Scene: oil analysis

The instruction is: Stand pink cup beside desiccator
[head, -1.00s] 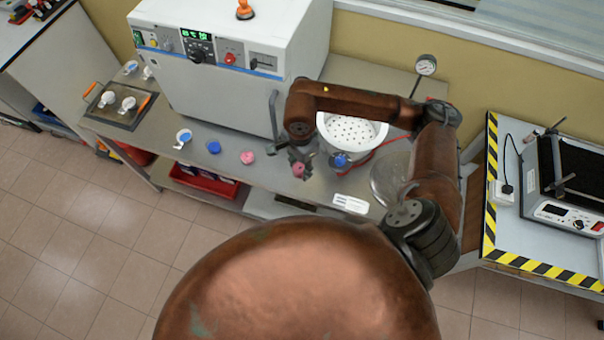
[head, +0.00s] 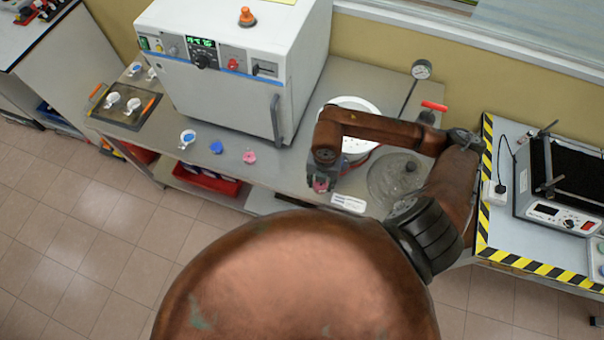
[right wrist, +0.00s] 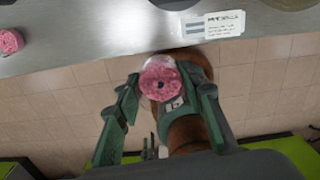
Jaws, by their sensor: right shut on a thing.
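My right gripper (head: 322,180) is shut on a pink cup (head: 320,187), near the bench's front edge. In the right wrist view the pink cup (right wrist: 160,83) sits between the fingertips (right wrist: 162,90), with its round face and dark centre hole toward the camera. I cannot tell how high it is above the bench. The desiccator's white round base (head: 352,102) stands behind my right arm, which hides much of it. A clear round lid (head: 393,182) lies on the bench right of the gripper. My left gripper is not in view.
A white label card (head: 348,203) lies at the front edge. The oven (head: 225,100) stands behind. Bench between second pink cup and gripper is clear.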

